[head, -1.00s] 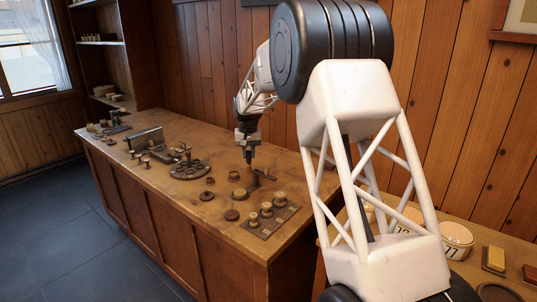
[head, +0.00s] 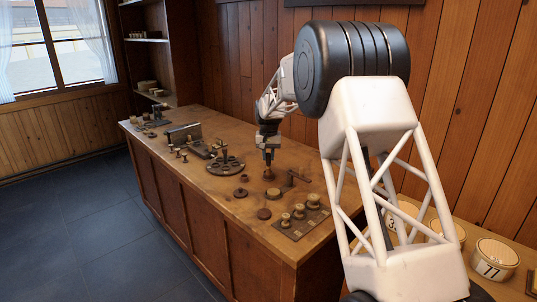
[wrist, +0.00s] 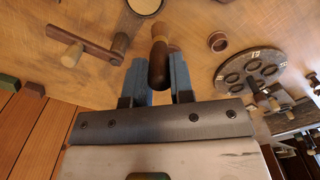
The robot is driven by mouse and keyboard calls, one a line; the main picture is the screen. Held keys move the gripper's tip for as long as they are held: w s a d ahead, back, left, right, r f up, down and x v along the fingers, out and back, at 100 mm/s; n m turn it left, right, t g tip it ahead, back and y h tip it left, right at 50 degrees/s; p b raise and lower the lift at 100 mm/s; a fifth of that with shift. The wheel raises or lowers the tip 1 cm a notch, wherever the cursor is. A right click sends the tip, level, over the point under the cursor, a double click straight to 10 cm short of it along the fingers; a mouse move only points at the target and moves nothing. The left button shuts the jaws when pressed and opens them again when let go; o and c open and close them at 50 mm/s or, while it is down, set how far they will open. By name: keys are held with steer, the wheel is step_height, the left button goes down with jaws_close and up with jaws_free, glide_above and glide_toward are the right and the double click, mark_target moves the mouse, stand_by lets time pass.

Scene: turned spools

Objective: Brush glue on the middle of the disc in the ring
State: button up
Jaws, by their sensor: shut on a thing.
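My gripper (wrist: 160,82) has blue fingers and is shut on a dark brown, round-ended handle (wrist: 158,72) with a pale band, apparently the brush. Its far end points away from the wrist, down toward the bench. In the head view my gripper (head: 268,157) is low over a small brown round piece (head: 268,175); I cannot tell whether the brush touches it. A pale disc in a dark ring (wrist: 145,5) is cut by the top edge of the wrist view, beyond the brush. Its middle is only partly in view.
A crank-like wooden piece (wrist: 85,44) lies beside the gripper, also at its right in the head view (head: 297,181). A small brown ring (wrist: 217,41) and a numbered round plate (wrist: 250,72) are on the other side. A board of spools (head: 300,222) lies near the bench's front edge.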

mark_target(269, 167)
steer(key=shift+f, duration=3.1)
steer(key=shift+s+d+f, duration=0.15)
steer(key=shift+d+f, duration=0.05)
steer(key=shift+f, duration=0.05)
steer(key=shift+s+d+f, duration=0.2)
steer(key=shift+s+d, duration=0.3)
steer(key=shift+s, duration=0.05)
steer(key=shift+s+d+r, duration=0.1)
steer(key=shift+s+d, duration=1)
steer(key=shift+w+a, duration=1.85)
steer(key=shift+d, duration=0.35)
steer(key=shift+s+d, duration=1.85)
steer(key=shift+s, duration=0.15)
steer(key=shift+w+a, duration=1.95)
steer(key=shift+w, duration=0.05)
steer(key=shift+w+a+r, duration=0.1)
steer(key=shift+r, duration=3.85)
